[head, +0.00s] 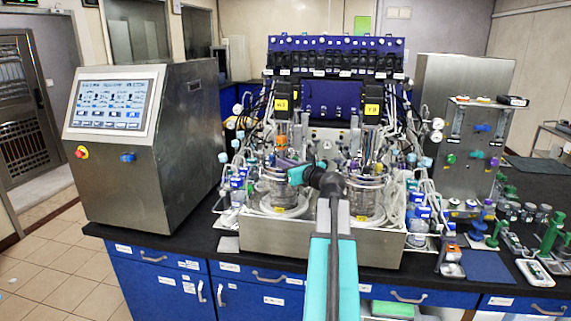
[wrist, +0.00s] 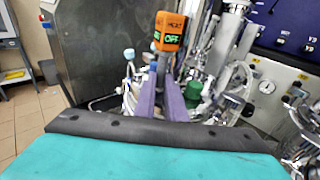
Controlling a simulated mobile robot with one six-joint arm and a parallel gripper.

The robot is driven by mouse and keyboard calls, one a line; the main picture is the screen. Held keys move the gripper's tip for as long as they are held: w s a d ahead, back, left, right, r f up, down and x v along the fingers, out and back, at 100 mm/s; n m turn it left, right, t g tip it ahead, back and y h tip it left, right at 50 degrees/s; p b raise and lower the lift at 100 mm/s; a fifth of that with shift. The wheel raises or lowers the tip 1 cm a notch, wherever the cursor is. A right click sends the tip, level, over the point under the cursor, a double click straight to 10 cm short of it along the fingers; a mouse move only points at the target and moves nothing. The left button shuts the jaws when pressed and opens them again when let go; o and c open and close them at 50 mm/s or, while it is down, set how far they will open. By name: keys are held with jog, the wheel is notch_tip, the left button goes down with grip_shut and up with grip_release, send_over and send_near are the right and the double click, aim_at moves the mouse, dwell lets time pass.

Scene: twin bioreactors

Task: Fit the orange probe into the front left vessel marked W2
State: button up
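The orange probe (wrist: 170,32) has an orange head lettered HEAT and OFF and a grey shaft below it. My gripper (wrist: 162,82) has purple fingers, which close around the shaft just under the head. In the head view the orange head (head: 281,140) stands above my gripper (head: 282,163), over the left glass vessel (head: 278,190). The probe's lower end is hidden, so I cannot tell whether it is inside the vessel. A small yellow tag is low on this vessel; its lettering is too small to read.
A second glass vessel (head: 366,197) stands to the right, partly behind my arm. Tubes, cables and fittings crowd both vessels. A steel control cabinet (head: 150,150) stands at the left. Green-topped fittings (head: 550,235) stand at the right of the black bench.

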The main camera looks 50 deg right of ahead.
jog(key=o, duration=0.4)
jog(key=shift+s+a+f, duration=0.1)
jog(key=shift+a+f, duration=0.05)
jog(key=shift+f, duration=0.2)
jog(key=shift+o, duration=0.2)
jog(key=shift+r, duration=0.55)
jog(key=b+v, duration=0.2)
jog(key=v, duration=0.9)
jog(key=shift+s+r+b, duration=0.25)
jog(key=shift+s+b, duration=0.1)
jog(key=shift+s, duration=0.05)
